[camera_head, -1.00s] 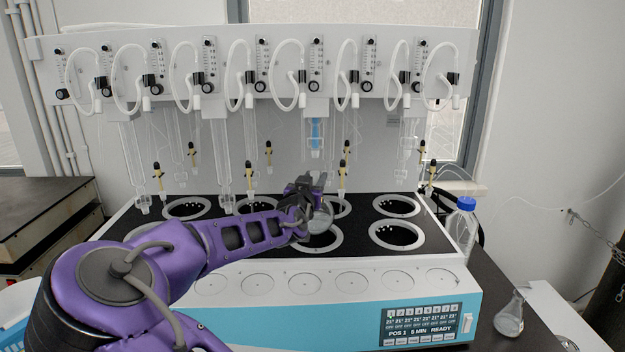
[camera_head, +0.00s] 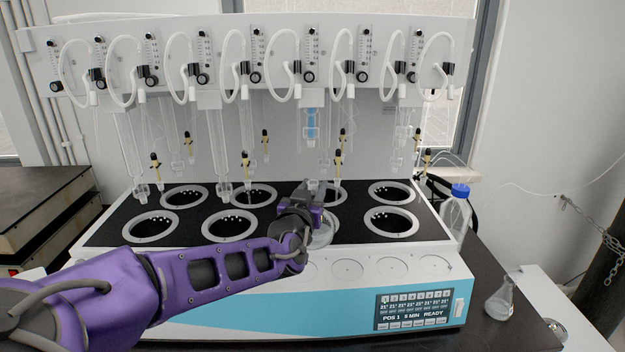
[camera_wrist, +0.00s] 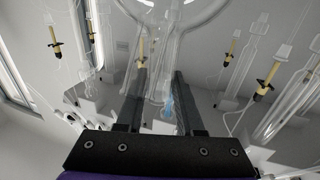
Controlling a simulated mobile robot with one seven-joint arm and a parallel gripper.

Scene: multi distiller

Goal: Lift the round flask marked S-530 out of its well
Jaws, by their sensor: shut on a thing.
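My gripper (camera_head: 312,195) is shut on the neck of a clear round flask (camera_head: 322,235). In the wrist view the neck (camera_wrist: 161,75) lies between the two fingers (camera_wrist: 158,98), and part of the round body (camera_wrist: 165,12) shows at the top edge. In the head view the flask's body overlaps the third front-row well from the left, which is mostly hidden behind the flask and my arm. I cannot tell how high its bottom is above that well. The mark S-530 is not readable.
The distiller's black top (camera_head: 350,222) has two rows of ringed wells, the others looking empty. Glass tubes (camera_head: 215,150) and yellow-bodied fittings (camera_head: 338,160) hang behind. A blue-capped bottle (camera_head: 457,212) and a small conical flask (camera_head: 500,300) stand at right.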

